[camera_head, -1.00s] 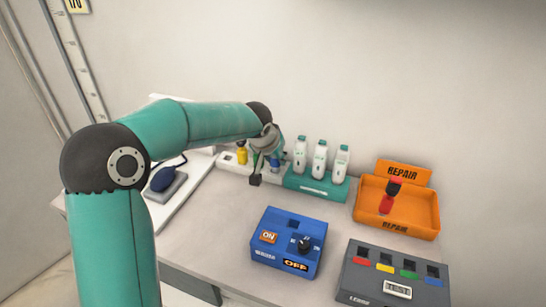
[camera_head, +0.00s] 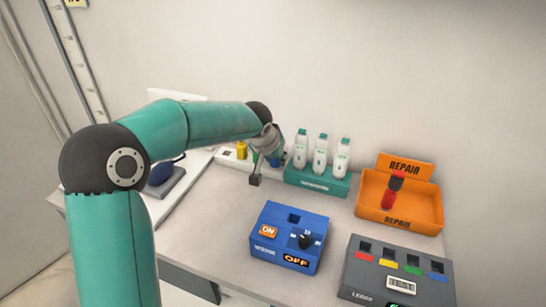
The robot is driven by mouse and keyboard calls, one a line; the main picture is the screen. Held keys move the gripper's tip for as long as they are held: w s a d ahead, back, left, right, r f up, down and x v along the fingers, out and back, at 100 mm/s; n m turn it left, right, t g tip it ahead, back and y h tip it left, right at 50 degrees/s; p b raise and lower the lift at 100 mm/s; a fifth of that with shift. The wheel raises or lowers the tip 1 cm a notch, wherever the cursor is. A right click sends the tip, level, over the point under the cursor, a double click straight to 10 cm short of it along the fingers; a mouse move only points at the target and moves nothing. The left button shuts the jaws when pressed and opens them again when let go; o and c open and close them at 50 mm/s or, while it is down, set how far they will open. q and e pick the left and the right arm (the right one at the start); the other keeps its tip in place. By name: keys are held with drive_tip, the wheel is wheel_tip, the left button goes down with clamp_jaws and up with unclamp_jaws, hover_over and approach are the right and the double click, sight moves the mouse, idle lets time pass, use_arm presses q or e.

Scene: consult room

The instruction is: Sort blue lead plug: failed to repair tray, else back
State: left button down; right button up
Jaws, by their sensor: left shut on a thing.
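My left gripper (camera_head: 264,172) is at the back of the table, over the right end of a white rack (camera_head: 228,158). It is shut on the blue lead plug (camera_head: 275,163), which is largely hidden by the fingers; I cannot tell whether the plug is clear of the rack. The orange repair tray (camera_head: 372,207) at the right holds a red plug with a dark end (camera_head: 389,198). A blue box (camera_head: 262,249) with ON and OFF labels and a black knob stands in front. My right gripper is not in view.
A yellow plug (camera_head: 241,150) stands in the white rack. A teal holder (camera_head: 318,184) with three white bottles is just right of the gripper. A grey box (camera_head: 356,285) with four coloured labels is at front right. A dark blue bulb (camera_head: 161,173) lies left, behind my arm.

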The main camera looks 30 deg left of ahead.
use_arm(q)
drive_tip(key=c, duration=0.8)
unclamp_jaws()
drive_tip(key=shift+r, duration=0.1)
drive_tip(key=shift+s+d+r, duration=0.15)
drive_tip(key=shift+s+r, duration=0.1)
drive_tip(key=shift+r, duration=0.25)
drive_tip(key=v, duration=1)
drive_tip(key=shift+s+r, duration=0.25)
